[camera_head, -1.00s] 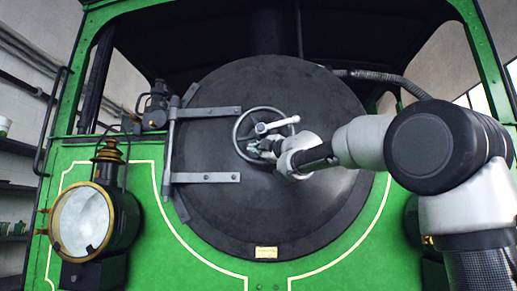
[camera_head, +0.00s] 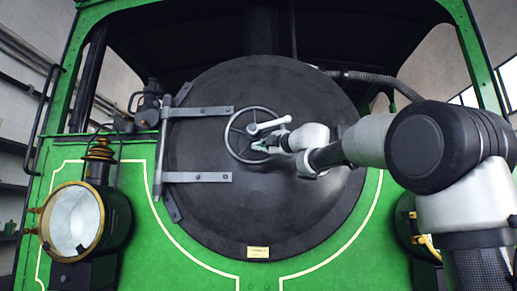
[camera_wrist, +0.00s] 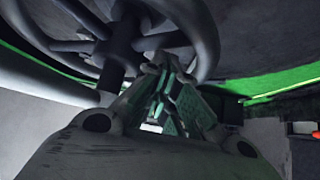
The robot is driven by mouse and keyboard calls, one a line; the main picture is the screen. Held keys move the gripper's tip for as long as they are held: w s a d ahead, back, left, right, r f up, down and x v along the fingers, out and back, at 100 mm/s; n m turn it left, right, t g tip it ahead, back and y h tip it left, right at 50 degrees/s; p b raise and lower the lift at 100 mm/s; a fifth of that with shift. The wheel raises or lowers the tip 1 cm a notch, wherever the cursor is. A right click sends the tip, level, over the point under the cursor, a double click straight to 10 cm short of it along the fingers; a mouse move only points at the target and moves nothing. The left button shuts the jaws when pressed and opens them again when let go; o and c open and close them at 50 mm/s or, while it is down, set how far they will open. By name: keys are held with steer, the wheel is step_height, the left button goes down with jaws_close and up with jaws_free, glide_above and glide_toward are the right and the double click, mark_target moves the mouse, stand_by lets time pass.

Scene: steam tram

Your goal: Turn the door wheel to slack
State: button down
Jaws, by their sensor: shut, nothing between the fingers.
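The door wheel (camera_head: 229,141) is a grey spoked handwheel at the middle of the round dark smokebox door (camera_head: 215,215). A pale handle (camera_head: 270,125) lies across the wheel's hub and points right. My gripper (camera_head: 262,146) is at the lower right part of the wheel, its fingers shut with nothing between them. In the wrist view, the wheel's rim and spokes (camera_wrist: 115,50) fill the upper left, and my gripper's fingertips (camera_wrist: 160,80) are close to the rim. I cannot tell whether they touch it. My wrist hides part of the door to the right.
Two grey hinge straps (camera_head: 200,177) cross the door's left side. A brass-trimmed lamp (camera_head: 72,222) stands at left on the green front. A small brass plate (camera_head: 258,252) is low on the door. A hose (camera_head: 375,78) runs at upper right.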

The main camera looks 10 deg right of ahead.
steer(key=shift+s+d+r+n+g+h, duration=0.2)
steer(key=shift+d+r+n+g, duration=0.35)
steer(key=shift+d+r, duration=0.3)
steer(key=shift+s+d+r+n+g+h, duration=0.2)
steer(key=shift+d+r+n+g, duration=0.15)
steer(key=shift+d+r+n, duration=0.45)
steer(key=shift+d+r, duration=0.1)
